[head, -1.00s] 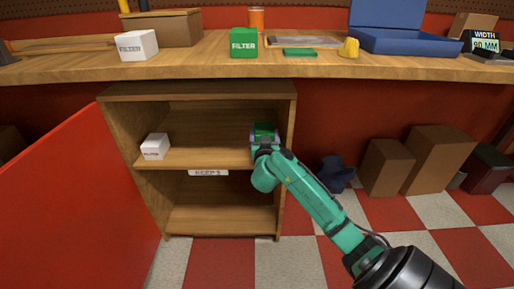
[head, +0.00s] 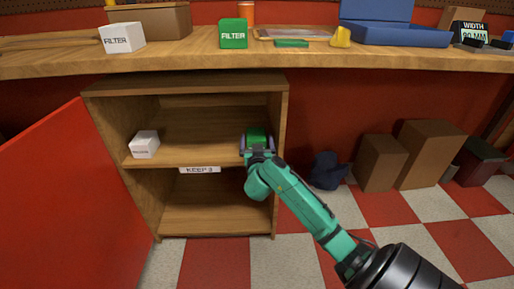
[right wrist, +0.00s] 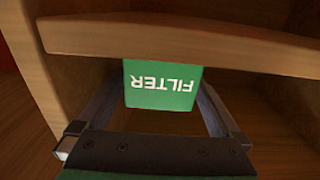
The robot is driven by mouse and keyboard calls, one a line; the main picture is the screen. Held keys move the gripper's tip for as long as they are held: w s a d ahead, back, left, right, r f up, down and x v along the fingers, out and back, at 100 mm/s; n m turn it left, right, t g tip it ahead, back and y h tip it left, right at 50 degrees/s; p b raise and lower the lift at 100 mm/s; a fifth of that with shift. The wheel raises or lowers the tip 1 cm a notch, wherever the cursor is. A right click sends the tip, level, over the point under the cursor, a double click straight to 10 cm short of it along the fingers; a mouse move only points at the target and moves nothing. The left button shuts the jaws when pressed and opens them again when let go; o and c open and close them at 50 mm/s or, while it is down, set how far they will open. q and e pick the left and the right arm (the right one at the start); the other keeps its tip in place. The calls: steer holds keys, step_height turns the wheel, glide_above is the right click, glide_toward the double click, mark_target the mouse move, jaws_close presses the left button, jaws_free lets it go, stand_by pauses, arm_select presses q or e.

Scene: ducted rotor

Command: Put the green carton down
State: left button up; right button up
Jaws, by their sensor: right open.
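A green carton (head: 257,135) stands on the upper shelf of the open wooden cabinet (head: 184,86), near its right side wall. My right gripper (head: 257,144) reaches in from the front with its fingers on either side of the carton. In the right wrist view the carton (right wrist: 163,86) shows its FILTER label upside down, with a gap to each finger of the open gripper (right wrist: 160,110). The carton's base meets the shelf board (right wrist: 200,42); its back is hidden. My left gripper is not in view.
A small white carton (head: 144,145) stands at the left of the same shelf, above a KEEP 3 label (head: 200,170). A red door (head: 70,190) stands open at left. Another green carton (head: 233,34) and a white one (head: 122,38) stand on the bench (head: 330,60).

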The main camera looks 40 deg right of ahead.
steer(key=p+v, duration=0.5)
steer(key=v, duration=0.5)
steer(key=s+a+f+n+t+y, duration=0.2)
steer(key=a+n+y, duration=0.2)
steer(key=a+y, duration=0.45)
steer(key=s+a+f+n+t+y, duration=0.25)
steer(key=a+n+y, duration=0.2)
steer(key=a, duration=0.65)
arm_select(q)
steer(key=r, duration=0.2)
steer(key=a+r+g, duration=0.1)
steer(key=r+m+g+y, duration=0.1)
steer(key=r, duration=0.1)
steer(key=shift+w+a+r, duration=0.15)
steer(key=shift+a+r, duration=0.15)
arm_select(e)
steer(key=s+a+f+n+g+y, duration=0.1)
steer(key=s+a+f+g+y, duration=0.2)
steer(key=s+a+f+g, duration=0.6)
step_height(320, 180, down, 4)
steer(key=shift+s+a+r+y, duration=0.1)
steer(key=shift+s+a+y, duration=0.3)
steer(key=shift+s+a, duration=0.6)
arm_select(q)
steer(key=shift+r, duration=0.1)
arm_select(e)
steer(key=shift+s+d+n+g, duration=0.2)
steer(key=shift+d+n+g, duration=0.05)
steer(key=shift+g, duration=0.1)
